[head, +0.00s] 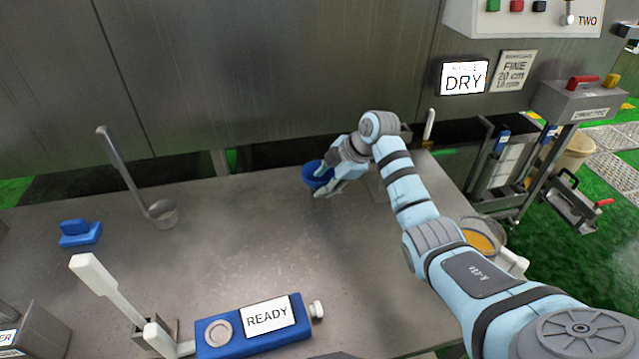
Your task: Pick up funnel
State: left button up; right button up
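A blue, round-rimmed object (314,175), which looks like the funnel, is near the back of the metal table. My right gripper (326,188) reaches in from the right and is right at this blue object, its fingers beside and partly in front of it. The gripper hides the object's right side and lower part. I cannot tell whether the fingers are closed on it or whether it is lifted off the table. My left gripper is not in view.
On the metal table (250,235) are a long-handled ladle (163,213), a small blue block (80,233), a blue device reading READY (255,325) and a white-handled tool (105,285). A container of orange material (480,240) stands at the right edge. The table's middle is clear.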

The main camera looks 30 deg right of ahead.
jog(key=shift+w+f, duration=0.15)
jog(key=shift+f, duration=0.1)
grip_shut()
jog(key=shift+r, duration=0.1)
